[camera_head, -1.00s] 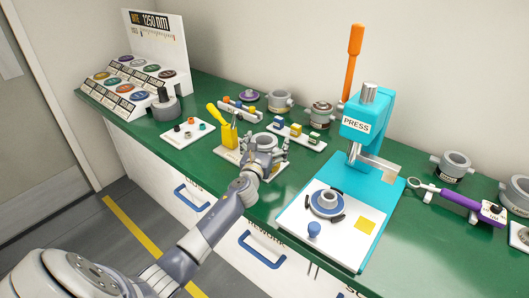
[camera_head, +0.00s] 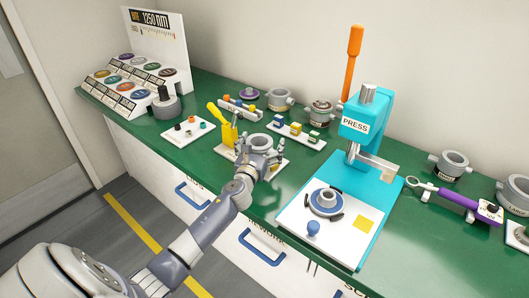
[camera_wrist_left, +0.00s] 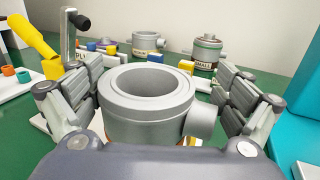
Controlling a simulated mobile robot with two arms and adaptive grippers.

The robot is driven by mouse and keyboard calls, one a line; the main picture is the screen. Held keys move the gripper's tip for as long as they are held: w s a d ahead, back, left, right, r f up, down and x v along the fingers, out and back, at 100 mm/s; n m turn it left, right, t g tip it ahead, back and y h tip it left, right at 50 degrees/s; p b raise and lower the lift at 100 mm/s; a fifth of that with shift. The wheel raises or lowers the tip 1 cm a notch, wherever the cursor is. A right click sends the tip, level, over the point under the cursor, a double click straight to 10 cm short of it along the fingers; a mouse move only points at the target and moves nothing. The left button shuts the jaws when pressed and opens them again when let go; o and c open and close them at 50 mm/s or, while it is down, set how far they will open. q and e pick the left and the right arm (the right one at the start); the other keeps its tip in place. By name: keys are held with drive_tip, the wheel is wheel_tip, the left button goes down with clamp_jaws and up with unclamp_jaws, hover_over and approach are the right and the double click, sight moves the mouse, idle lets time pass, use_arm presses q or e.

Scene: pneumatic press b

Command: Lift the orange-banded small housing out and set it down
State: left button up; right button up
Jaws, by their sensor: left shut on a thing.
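A grey metal small housing (camera_wrist_left: 150,92), ring-shaped with a side port on its right, fills the middle of the left wrist view. A hint of orange shows low on it, mostly hidden by my gripper. In the head view its round top (camera_head: 259,142) shows just beyond my left gripper (camera_head: 261,156). My left gripper is shut on the housing, with one finger pad on each side of it in the left wrist view (camera_wrist_left: 160,98). A white fixture plate (camera_head: 284,164) lies beneath. Whether the housing touches it cannot be told. My right gripper is not in view.
A yellow tool holder (camera_head: 229,135) stands close on the left. A lever with a black knob (camera_wrist_left: 83,24) rises by the left finger. The turquoise press (camera_head: 364,130) stands to the right. Other housings (camera_head: 280,100) stand behind. Green bench between plate and press is clear.

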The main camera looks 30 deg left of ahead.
use_arm(q)
drive_tip(key=shift+s+a+r+p, duration=0.1)
drive_tip(key=shift+s+a+p, duration=0.1)
drive_tip(key=shift+s, duration=2.05)
drive_tip(key=shift+s+a+p, duration=0.15)
drive_tip(key=shift+s+p, duration=0.1)
drive_tip(key=shift+s, duration=2)
drive_tip(key=shift+s+a+r+p, duration=0.1)
drive_tip(key=shift+s+a+p, duration=0.1)
drive_tip(key=shift+s, duration=2.05)
drive_tip(key=shift+c, duration=0.2)
drive_tip(key=shift+f, duration=0.1)
